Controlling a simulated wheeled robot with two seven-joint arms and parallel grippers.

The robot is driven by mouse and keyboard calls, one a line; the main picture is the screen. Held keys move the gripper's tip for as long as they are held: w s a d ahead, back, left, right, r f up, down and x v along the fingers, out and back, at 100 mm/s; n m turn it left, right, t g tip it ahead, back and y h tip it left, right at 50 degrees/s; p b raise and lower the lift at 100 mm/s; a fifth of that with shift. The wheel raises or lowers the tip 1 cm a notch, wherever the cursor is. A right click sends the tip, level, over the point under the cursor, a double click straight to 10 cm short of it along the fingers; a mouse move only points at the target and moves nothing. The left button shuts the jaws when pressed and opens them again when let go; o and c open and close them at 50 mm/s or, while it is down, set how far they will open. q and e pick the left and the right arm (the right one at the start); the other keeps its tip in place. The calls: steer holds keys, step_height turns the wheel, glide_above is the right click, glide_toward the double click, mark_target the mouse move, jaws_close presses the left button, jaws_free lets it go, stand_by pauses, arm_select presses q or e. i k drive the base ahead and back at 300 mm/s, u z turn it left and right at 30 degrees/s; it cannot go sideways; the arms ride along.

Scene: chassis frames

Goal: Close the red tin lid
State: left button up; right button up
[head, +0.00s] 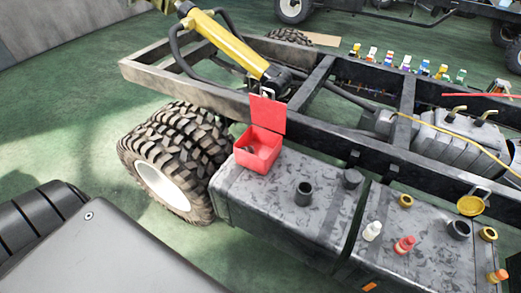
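A red tin (257,150) stands on the left end of a grey metal tank, beside the chassis rail. Its lid (267,114) is open and stands nearly upright at the back edge, leaning against or close to the rail. A small metal piece shows at the lid's top edge. Neither of my grippers is in view.
A yellow cylinder (225,42) with hoses slopes down behind the lid. A large tyre (176,150) is left of the tin. A black cup (303,193), a white bottle (372,231) and a red bottle (404,245) stand on the tanks. The space in front of the tin is clear.

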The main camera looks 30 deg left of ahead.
mark_target(267, 113)
steer(key=z, duration=2.05)
steer(key=k, duration=0.95)
steer(key=u, duration=1.5)
steer(key=i, duration=0.5)
steer(key=z, duration=0.05)
